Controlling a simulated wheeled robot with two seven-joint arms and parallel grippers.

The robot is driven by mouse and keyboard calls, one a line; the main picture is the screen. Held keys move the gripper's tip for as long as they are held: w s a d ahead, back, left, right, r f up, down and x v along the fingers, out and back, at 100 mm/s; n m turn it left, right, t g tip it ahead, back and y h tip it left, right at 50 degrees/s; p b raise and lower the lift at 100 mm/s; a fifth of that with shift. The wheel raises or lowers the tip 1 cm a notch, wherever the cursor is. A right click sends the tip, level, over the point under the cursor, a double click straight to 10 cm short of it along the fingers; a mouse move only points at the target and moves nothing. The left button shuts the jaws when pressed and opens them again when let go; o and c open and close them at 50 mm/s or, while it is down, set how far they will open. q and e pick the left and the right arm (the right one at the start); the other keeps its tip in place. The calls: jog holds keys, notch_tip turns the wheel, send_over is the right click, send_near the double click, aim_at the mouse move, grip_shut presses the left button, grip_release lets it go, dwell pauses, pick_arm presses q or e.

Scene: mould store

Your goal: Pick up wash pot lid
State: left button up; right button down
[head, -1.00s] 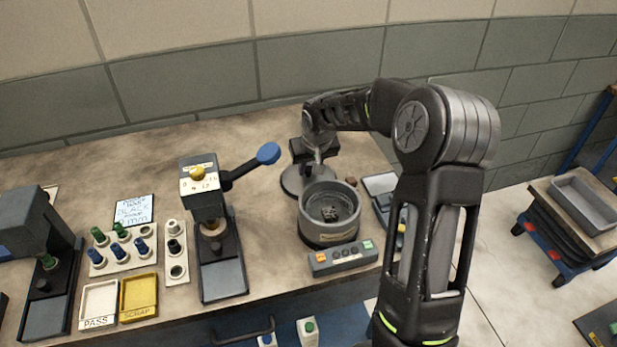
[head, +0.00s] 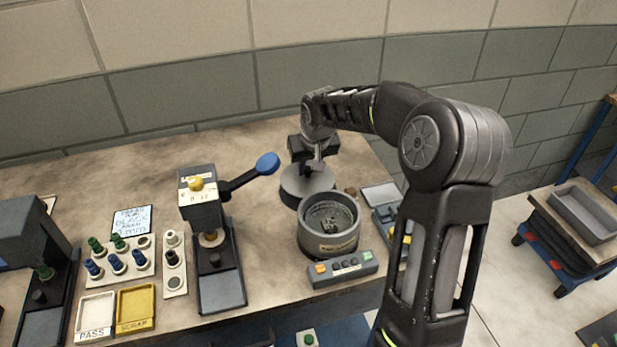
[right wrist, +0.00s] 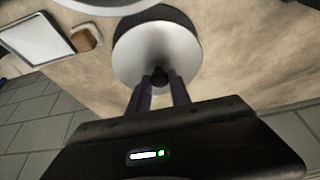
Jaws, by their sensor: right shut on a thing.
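The wash pot lid (head: 304,184) is a round grey disc behind the wash pot. My right gripper (head: 317,161) reaches down from behind and is shut on the knob. Its two fingers (right wrist: 159,84) stand on either side of the knob. The wash pot (head: 331,222) is open, with dark contents inside, just in front of the lid. I cannot tell clearly whether the lid touches the bench. My left gripper is not in view.
A control box (head: 342,269) stands before the pot. A press with a blue-ended lever (head: 267,163) stands left of it. The bench (head: 110,185) behind the press is clear.

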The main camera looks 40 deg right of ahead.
aim_at(309, 170)
notch_tip(309, 170, up, 6)
jog(key=shift+r+b, duration=0.15)
jog(key=shift+b, duration=0.2)
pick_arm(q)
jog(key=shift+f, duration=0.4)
